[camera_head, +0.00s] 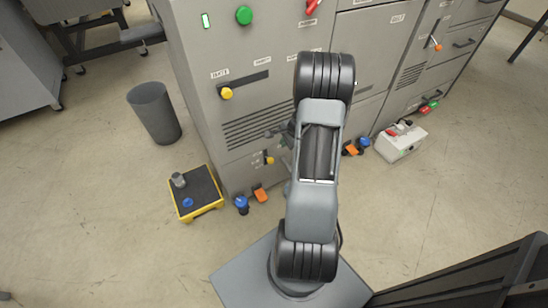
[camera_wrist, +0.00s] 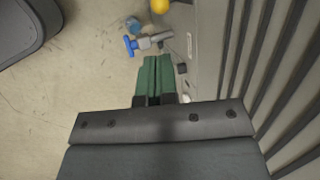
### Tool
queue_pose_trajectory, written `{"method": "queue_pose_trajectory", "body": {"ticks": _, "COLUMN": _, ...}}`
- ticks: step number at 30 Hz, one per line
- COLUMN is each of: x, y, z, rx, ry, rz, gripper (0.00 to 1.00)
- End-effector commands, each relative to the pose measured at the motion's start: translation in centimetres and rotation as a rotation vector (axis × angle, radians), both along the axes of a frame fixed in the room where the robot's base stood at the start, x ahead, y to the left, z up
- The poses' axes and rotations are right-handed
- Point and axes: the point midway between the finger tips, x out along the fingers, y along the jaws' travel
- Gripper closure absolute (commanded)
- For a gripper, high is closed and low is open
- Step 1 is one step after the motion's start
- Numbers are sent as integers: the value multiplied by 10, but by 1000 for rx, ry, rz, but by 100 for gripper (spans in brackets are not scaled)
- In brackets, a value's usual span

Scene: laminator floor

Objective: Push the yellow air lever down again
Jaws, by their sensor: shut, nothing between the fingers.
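Two yellow-knobbed levers show on the grey machine front in the head view. The upper yellow knob (camera_head: 227,93) sits at the left end of a dark horizontal slot. The lower yellow knob (camera_head: 269,160) is on a small plate nearer the floor. Their labels are too small to read, so I cannot tell which is the air lever. My arm mostly hides the gripper in the head view.
A valve with a blue handle (camera_wrist: 130,45) lies just beyond my fingertips in the wrist view. In the head view, a black-topped yellow platform (camera_head: 203,190), a grey bin (camera_head: 154,112) and a pale box (camera_head: 400,142) stand on the floor. Open floor lies at left.

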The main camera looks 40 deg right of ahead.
Motion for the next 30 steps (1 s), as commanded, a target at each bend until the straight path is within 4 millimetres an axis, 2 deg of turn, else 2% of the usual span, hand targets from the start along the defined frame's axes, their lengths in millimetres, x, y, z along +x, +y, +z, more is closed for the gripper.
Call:
{"method": "queue_pose_trajectory", "body": {"ticks": 7, "x": 7, "y": 3, "z": -21, "rx": 1, "ry": 1, "rz": 1, "gripper": 100}}
{"method": "queue_pose_trajectory", "body": {"ticks": 21, "x": 37, "y": 16, "z": -101, "rx": 0, "ry": 1, "rz": 3, "gripper": 100}}
{"method": "queue_pose_trajectory", "body": {"ticks": 30, "x": 48, "y": 20, "z": -126, "rx": 0, "ry": 0, "rz": 3, "gripper": 100}}
